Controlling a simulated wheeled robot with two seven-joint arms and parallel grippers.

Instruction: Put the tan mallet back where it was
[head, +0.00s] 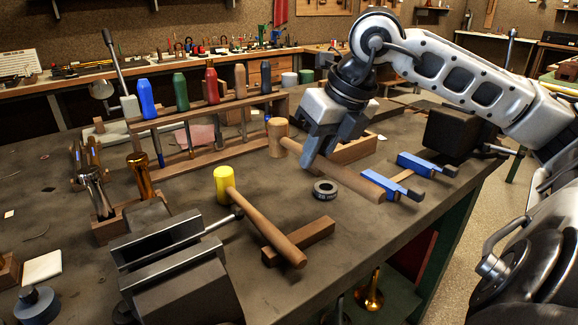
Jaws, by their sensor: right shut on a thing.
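The tan mallet has a pale wooden head (278,137) and a brown handle (350,180) that runs toward the lower right. My right gripper (309,160) comes down from above and is shut on the handle just beside the head. The fingers hide part of the handle. The mallet lies about level, low over the bench; I cannot tell whether it touches the bench or the wooden piece near it. My left gripper is not in view.
A yellow-headed mallet (223,186) leans its handle on a wooden block (300,240). A black ring (325,189) lies close by. Blue-jawed tools (427,165) lie at the right. A tool rack (215,122) stands behind, a grey vise (170,262) in front.

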